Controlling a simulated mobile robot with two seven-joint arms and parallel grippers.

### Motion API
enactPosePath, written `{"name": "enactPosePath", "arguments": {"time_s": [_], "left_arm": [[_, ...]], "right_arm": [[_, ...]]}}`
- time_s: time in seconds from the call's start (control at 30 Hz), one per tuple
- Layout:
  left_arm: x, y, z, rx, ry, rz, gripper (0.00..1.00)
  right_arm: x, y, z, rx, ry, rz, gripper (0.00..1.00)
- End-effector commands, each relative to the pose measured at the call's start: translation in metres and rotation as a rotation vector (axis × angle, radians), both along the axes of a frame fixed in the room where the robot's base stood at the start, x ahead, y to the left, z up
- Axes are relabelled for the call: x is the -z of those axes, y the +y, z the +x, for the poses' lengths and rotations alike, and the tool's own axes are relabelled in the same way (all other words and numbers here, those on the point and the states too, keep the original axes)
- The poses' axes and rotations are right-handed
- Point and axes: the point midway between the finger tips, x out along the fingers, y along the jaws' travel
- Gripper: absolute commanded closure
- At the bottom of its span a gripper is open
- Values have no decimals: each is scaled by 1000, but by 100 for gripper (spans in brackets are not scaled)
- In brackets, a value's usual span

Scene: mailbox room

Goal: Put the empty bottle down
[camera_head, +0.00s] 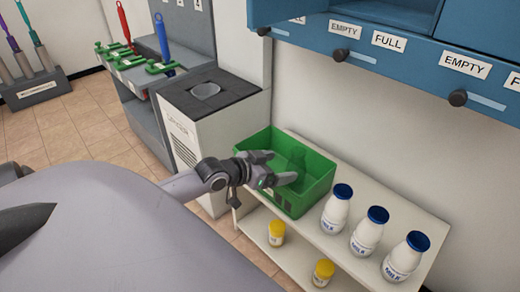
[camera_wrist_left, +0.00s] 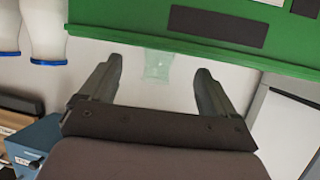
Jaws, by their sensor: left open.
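The empty bottle (camera_head: 297,160) is clear and takes on the green of the crate around it. It appears to stand upright inside the green crate (camera_head: 318,195). My left gripper (camera_head: 281,167) is open at the crate's near left side, its fingers pointing toward the bottle. In the left wrist view, a translucent part of the bottle (camera_wrist_left: 158,65) shows past the crate's rim (camera_wrist_left: 200,50), in line with the gap between the open fingers (camera_wrist_left: 159,72). The fingers are apart from it. My right gripper is not in view.
Several white milk bottles (camera_head: 367,232) with blue caps stand right of the crate on the white shelf (camera_head: 345,262). Yellow-capped jars (camera_head: 277,233) are on the level below. Blue cabinets (camera_head: 380,50) labelled EMPTY and FULL hang above. A white unit (camera_head: 205,125) stands left.

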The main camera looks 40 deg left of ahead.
Motion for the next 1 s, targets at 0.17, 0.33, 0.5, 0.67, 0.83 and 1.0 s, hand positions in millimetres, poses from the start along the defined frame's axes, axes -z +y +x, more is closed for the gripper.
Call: {"name": "enactPosePath", "arguments": {"time_s": [0.17,0.33,0.5,0.67,0.83,1.0], "left_arm": [[-13,6,-25,1,2,2,10],[-19,10,-42,0,0,-1,10],[-23,12,-51,0,-1,0,10],[-24,13,-53,0,-3,-1,10],[-9,-17,-67,25,24,-24,10],[11,-103,-107,93,77,-78,10]], "right_arm": [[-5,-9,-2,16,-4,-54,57],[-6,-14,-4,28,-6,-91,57],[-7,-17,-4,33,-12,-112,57],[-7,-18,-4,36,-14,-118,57],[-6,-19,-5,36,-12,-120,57],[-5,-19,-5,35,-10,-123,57]]}}
